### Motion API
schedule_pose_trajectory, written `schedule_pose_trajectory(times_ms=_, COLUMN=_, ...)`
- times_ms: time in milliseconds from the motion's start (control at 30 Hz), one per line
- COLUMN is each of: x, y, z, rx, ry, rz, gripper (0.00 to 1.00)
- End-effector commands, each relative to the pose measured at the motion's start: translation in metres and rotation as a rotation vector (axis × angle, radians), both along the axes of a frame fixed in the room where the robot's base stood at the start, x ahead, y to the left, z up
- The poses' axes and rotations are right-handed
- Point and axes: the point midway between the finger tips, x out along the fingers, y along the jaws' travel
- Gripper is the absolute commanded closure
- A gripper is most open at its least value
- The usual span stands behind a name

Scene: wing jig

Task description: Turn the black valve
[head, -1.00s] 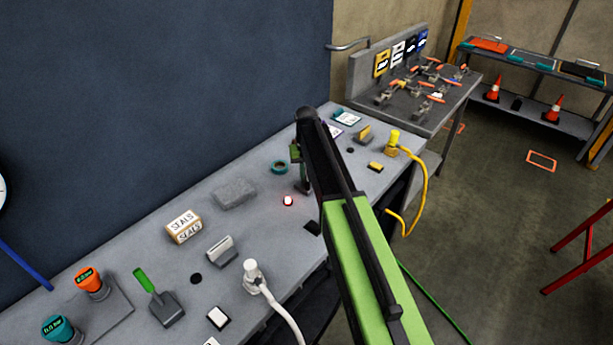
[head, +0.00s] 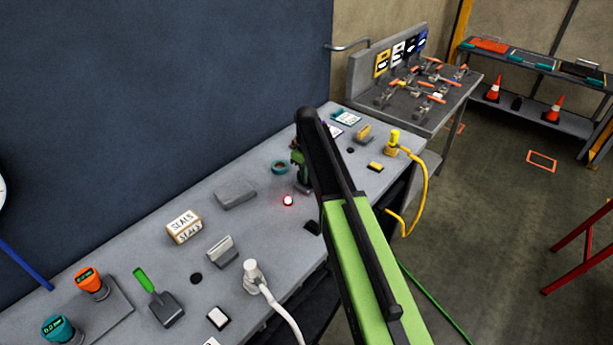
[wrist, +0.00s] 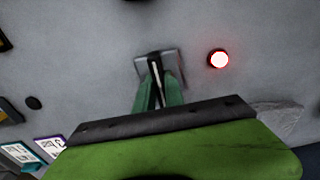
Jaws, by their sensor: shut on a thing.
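The black valve (wrist: 156,72) shows in the wrist view as a narrow dark handle with a pale edge, above a grey square base (wrist: 177,62) on the bench. My gripper (wrist: 158,88) has its green fingers closed on both sides of this handle. In the head view my gripper (head: 300,168) is low over the bench, left of my black arm link. There the valve is mostly hidden by my fingers and arm, and its exact angle cannot be read.
A lit red-rimmed white button (head: 287,201) is close by; it also shows in the wrist view (wrist: 218,59). A white plug (head: 252,272) stands nearer.

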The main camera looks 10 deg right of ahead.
Motion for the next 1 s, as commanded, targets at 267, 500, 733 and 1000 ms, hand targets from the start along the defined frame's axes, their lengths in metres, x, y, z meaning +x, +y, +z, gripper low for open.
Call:
schedule_pose_trajectory(times_ms=267, x=-0.0018, y=0.0009, z=-0.0004, rx=0.001, ry=0.005, rz=0.035, gripper=1.00)
schedule_pose_trajectory(times_ms=500, x=-0.0018, y=0.0008, z=-0.0004, rx=0.001, ry=0.005, rz=0.037, gripper=1.00)
schedule_pose_trajectory(times_ms=733, x=-0.0014, y=0.0005, z=-0.0004, rx=0.000, ry=0.004, rz=0.036, gripper=0.68)
schedule_pose_trajectory(times_ms=1000, x=-0.0006, y=0.0001, z=-0.0001, rx=0.000, ry=0.001, rz=0.034, gripper=0.65)
